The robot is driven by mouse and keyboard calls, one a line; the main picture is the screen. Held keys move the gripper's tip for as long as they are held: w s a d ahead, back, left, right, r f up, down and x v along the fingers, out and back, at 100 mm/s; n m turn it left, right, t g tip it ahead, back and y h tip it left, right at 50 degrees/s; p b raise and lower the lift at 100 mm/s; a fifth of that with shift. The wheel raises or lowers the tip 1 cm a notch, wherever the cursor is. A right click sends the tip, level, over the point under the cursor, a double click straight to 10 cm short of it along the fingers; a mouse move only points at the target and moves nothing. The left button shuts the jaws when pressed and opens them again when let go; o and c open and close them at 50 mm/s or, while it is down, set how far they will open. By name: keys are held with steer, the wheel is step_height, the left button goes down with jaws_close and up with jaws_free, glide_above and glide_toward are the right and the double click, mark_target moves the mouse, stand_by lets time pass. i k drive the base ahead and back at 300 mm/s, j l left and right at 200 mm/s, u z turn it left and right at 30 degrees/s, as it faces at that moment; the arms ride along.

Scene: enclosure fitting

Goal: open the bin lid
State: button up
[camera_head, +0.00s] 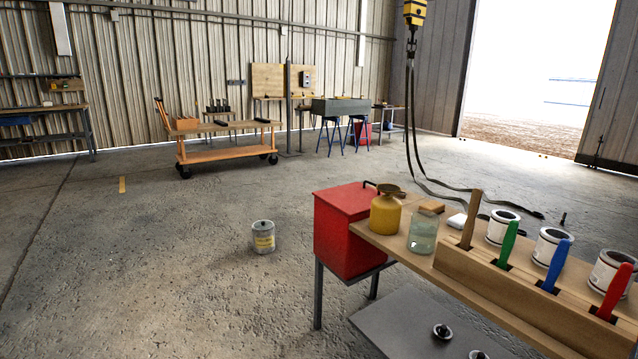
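A red metal bin (340,243) stands on grey legs at the left end of a wooden workbench. Its flat red lid (342,197) looks shut on top. A dark handle (371,183) shows at the lid's far right side, partly behind a yellow bottle. My gripper does not show in the view.
The bench holds the yellow bottle (385,214), a glass jar (423,232), a wooden rack (510,290) with coloured handles, and white cans (553,247). Hoist straps (411,110) hang behind. The left floor is mostly clear.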

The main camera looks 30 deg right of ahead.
mark_target(356, 198)
steer(key=i+z, duration=0.4)
steer(key=i, duration=0.25)
steer(key=i+j+z, duration=0.25)
steer(key=i+z, duration=0.15)
steer(key=i, duration=0.2)
steer(key=i+l+z, duration=0.15)
steer(key=i+z, duration=0.45)
steer(key=i, duration=0.25)
steer(key=i+l, duration=0.3)
steer(key=i, duration=0.15)
